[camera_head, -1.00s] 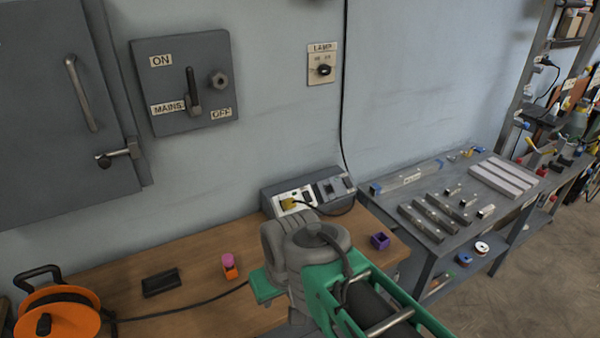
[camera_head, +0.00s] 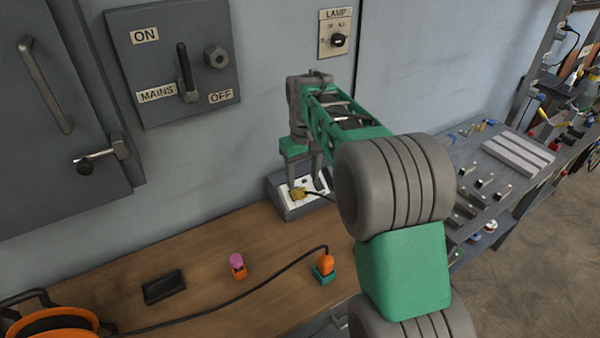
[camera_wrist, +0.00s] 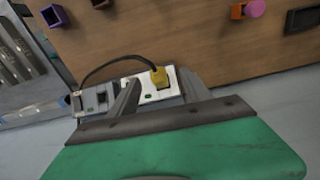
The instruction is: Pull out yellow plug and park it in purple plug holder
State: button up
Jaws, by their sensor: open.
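The yellow plug (camera_head: 297,194) sits in the white-topped socket box (camera_head: 287,212) against the wall, with a dark cable leading off it. My gripper (camera_head: 304,180) is open and points down at the box. In the wrist view the yellow plug (camera_wrist: 159,76) shows between the two spread fingers (camera_wrist: 158,84), with gaps on both sides. I cannot tell exactly how far down the fingertips reach beside it. A purple plug holder (camera_wrist: 54,15) stands on the bench at the top left of the wrist view. My arm hides it in the head view.
An orange plug (camera_head: 326,262) with a black cable stands in a teal holder (camera_head: 325,278). A pink plug (camera_head: 236,260) in an orange holder and a black box (camera_head: 163,287) lie left. The wall carries the mains switch (camera_head: 175,60) and lamp switch (camera_head: 335,32).

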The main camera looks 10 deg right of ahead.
aim_at(300, 188)
jog(key=shift+g, duration=0.3)
jog(key=w+f, duration=0.2)
jog(key=w, duration=0.1)
jog(key=shift+w+d+f, duration=0.1)
jog(key=shift+w+f, duration=0.1)
jog(key=shift+f, duration=0.2)
jog(key=shift+w+f+n, duration=0.15)
jog(key=shift+f+n, duration=0.15)
notch_tip(300, 188, down, 7)
jog(key=shift+f+p, duration=0.2)
jog(key=shift+p, duration=0.5)
grip_shut()
jog(key=shift+r, duration=0.1)
jog(key=s+r, duration=0.2)
jog(key=s+d+r+p, duration=0.1)
jog(key=s, duration=0.1)
jog(key=shift+r+p, duration=0.3)
jog(key=shift+r, duration=0.1)
